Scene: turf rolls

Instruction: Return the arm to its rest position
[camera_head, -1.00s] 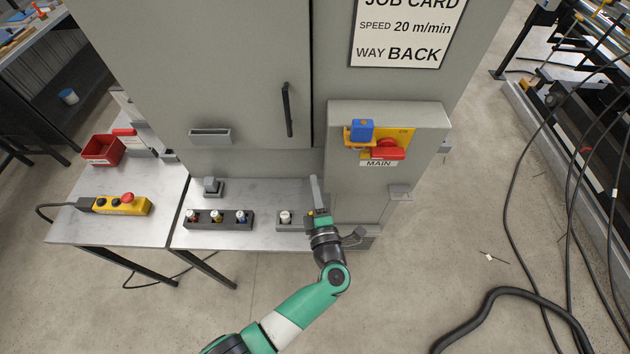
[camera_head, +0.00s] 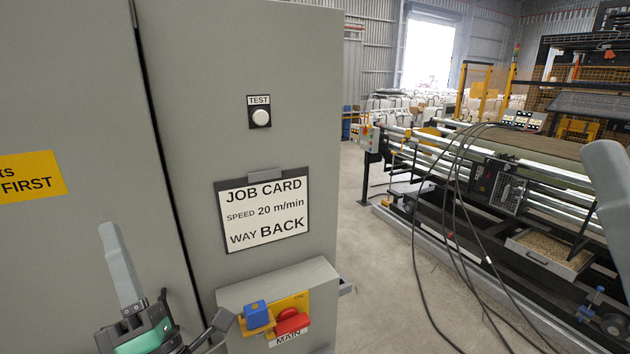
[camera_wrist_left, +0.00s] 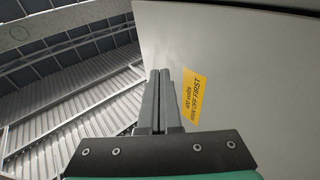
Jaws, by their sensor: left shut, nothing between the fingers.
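My left gripper (camera_head: 110,232) is at the lower left of the head view, in front of the grey cabinet (camera_head: 245,60). Its fingers point up, shut and empty. In the left wrist view the shut fingers (camera_wrist_left: 160,75) point up beside the yellow label (camera_wrist_left: 195,96) on the cabinet face, and nothing is between them. I cannot tell whether they touch the cabinet. A pale grey part at the right edge of the head view looks like my right gripper (camera_head: 603,160); it is cut off and its jaws cannot be judged.
A job card (camera_head: 264,212) reads speed 20 m/min, way BACK. Below it is the main switch box with a red handle (camera_head: 291,321) and blue padlock-like block (camera_head: 256,314). A white TEST button (camera_head: 261,117) is above. Cables (camera_head: 440,200) and roller machinery stand right, beyond open floor (camera_head: 370,270).

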